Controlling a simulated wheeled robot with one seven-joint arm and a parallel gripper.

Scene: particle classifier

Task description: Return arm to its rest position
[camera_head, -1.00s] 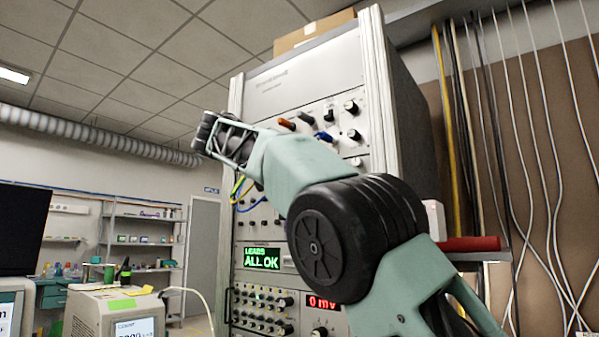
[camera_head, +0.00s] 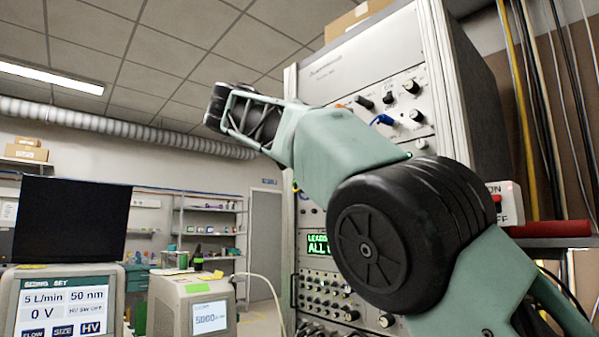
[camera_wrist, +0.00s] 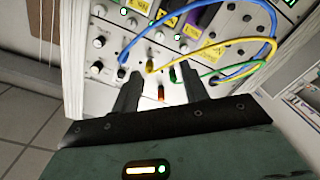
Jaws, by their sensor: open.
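My arm crosses the head view from lower right to upper left, in front of an instrument rack (camera_head: 365,62). Beyond the fingers is the rack panel (camera_wrist: 80,60) with knobs and sockets. A blue cable (camera_wrist: 240,45) and a yellow cable (camera_wrist: 205,50) loop across the panel close to the fingers.
At left stand a sizing set unit (camera_head: 65,300) with a touch screen, a dark monitor (camera_head: 72,220) and a beige counter unit (camera_head: 170,300). Shelving (camera_head: 210,225) stands behind.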

